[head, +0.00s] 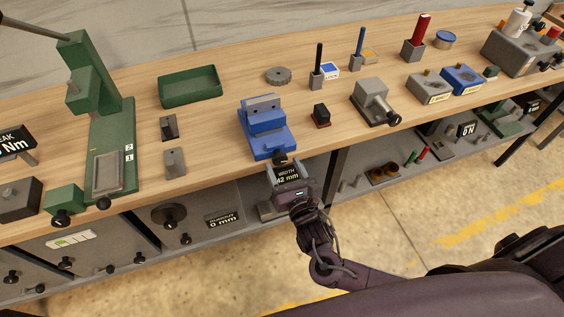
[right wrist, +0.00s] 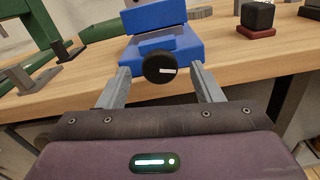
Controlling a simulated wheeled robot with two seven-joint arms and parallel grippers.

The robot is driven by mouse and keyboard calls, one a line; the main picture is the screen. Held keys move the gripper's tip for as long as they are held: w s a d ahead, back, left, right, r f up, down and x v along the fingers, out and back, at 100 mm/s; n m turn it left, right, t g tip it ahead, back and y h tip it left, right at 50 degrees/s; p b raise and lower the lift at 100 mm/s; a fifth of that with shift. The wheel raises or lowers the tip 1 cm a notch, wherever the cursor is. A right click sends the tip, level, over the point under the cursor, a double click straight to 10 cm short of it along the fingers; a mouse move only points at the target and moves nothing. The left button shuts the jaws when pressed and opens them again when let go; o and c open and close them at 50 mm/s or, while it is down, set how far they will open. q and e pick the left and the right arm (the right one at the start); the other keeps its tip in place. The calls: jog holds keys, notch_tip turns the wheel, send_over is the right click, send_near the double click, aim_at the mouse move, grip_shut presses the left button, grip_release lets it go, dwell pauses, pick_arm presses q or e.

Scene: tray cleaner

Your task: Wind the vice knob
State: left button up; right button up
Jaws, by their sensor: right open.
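The blue vice (head: 264,127) stands at the front edge of the wooden bench, and it also shows in the right wrist view (right wrist: 160,48). Its round black knob (right wrist: 160,68) with a white mark faces my right gripper. In the head view the knob (head: 280,157) is partly hidden by the gripper. My right gripper (head: 282,170) is open, with one finger on each side of the knob in the right wrist view (right wrist: 158,82). Gaps show between the knob and both fingers. My left gripper is not in view.
A green press (head: 110,140) stands left of the vice, with a green tray (head: 190,86) behind. A small dark block on a red base (head: 321,116) and a grey device with a black knob (head: 374,102) stand to the right. A shelf lies below the bench.

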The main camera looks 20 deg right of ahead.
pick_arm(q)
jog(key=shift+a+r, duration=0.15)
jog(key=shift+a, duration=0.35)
pick_arm(e)
jog(key=shift+w, duration=0.8)
jog(key=c, duration=1)
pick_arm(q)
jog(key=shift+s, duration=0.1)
pick_arm(e)
jog(key=shift+a, duration=0.1)
